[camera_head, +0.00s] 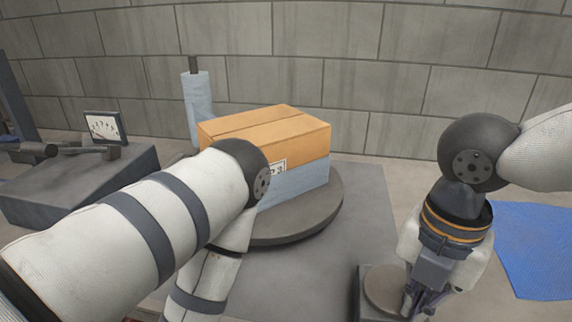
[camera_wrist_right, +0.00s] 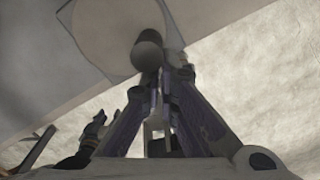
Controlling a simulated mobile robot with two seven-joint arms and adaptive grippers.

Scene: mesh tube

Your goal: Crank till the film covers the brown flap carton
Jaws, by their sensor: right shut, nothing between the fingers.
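The brown flap carton (camera_head: 255,128) sits on a round grey turntable (camera_head: 310,225), with bluish film (camera_head: 305,185) around its lower part and bare cardboard above. A film roll (camera_head: 198,105) stands upright on a post behind it. My right gripper (camera_head: 418,305) points down beside a round crank disc (camera_head: 383,287) on a low box. In the right wrist view the fingers (camera_wrist_right: 165,80) are shut close to a dark knob (camera_wrist_right: 148,52) on the pale disc (camera_wrist_right: 115,25); I cannot tell whether they touch it. My left arm crosses in front of the carton; its gripper is out of view.
A grey console (camera_head: 80,185) with a dial gauge (camera_head: 104,127) and a dark lever (camera_head: 85,152) stands at the left. A blue sheet (camera_head: 535,245) lies at the right. A block wall (camera_head: 400,80) closes off the back.

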